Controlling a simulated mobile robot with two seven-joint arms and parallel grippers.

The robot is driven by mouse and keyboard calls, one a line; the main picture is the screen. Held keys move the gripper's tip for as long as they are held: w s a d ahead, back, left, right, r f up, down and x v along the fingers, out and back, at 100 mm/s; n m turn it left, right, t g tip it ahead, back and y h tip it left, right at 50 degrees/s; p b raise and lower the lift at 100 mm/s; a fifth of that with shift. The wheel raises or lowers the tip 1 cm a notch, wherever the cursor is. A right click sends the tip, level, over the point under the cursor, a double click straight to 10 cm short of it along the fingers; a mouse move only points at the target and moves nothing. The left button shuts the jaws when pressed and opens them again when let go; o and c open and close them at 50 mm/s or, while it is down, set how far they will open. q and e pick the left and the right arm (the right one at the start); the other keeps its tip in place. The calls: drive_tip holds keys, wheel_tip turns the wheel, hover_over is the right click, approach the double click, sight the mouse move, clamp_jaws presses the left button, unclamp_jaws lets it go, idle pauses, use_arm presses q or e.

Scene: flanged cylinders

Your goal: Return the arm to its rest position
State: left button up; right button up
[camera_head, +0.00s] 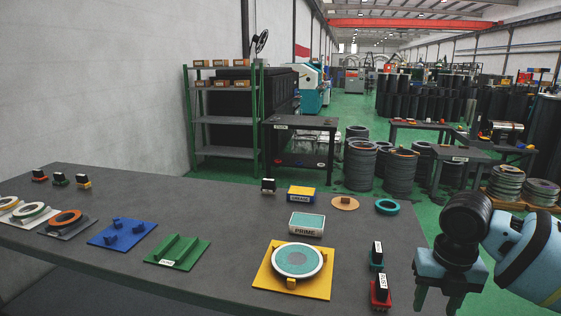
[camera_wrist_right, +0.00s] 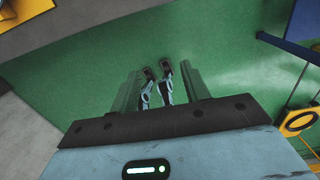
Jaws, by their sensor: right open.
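My right gripper (camera_head: 438,300) hangs at the right side of the head view, beside the table's right edge, with its fingers pointing down. It is open, with nothing between its fingers, and stands apart from the objects on the table. In the right wrist view the two dark fingers (camera_wrist_right: 165,88) are spread over green floor. My right arm (camera_head: 525,255), light blue with black joints, comes in from the right edge. My left arm and gripper are not in view.
The grey table (camera_head: 215,275) bears a yellow plate (camera_head: 263,281) with a round flanged part (camera_head: 298,260), a green fixture (camera_head: 177,250), a blue fixture (camera_head: 122,234) and dark-handled stamps (camera_head: 381,289) near its right edge. Stacked cylinders (camera_head: 400,172) stand on the floor behind.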

drive_tip(key=s+a+f+m+t+y, duration=0.2)
drive_tip(key=s+a+f+m+y, duration=0.15)
drive_tip(key=a+f+m, duration=0.65)
drive_tip(key=s+a+f+m+t+y, duration=0.4)
drive_tip(key=a+f, duration=0.4)
drive_tip(key=f, duration=0.7)
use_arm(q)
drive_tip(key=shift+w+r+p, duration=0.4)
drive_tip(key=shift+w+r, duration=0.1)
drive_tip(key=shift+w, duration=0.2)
use_arm(e)
drive_tip(key=s+d+f+m+t+h, duration=0.1)
drive_tip(key=s+d+f+m, duration=0.3)
drive_tip(key=s+m, duration=0.4)
drive_tip(key=s+d+f+m+t+h, duration=0.1)
drive_tip(key=s+d+f+m+h, duration=0.3)
drive_tip(key=s+m, duration=0.5)
drive_tip(key=s+d, duration=0.1)
drive_tip(key=s, duration=0.4)
drive_tip(key=shift+f+t+h, duration=0.3)
drive_tip(key=shift+f+h, duration=0.05)
drive_tip(key=shift+f, duration=0.05)
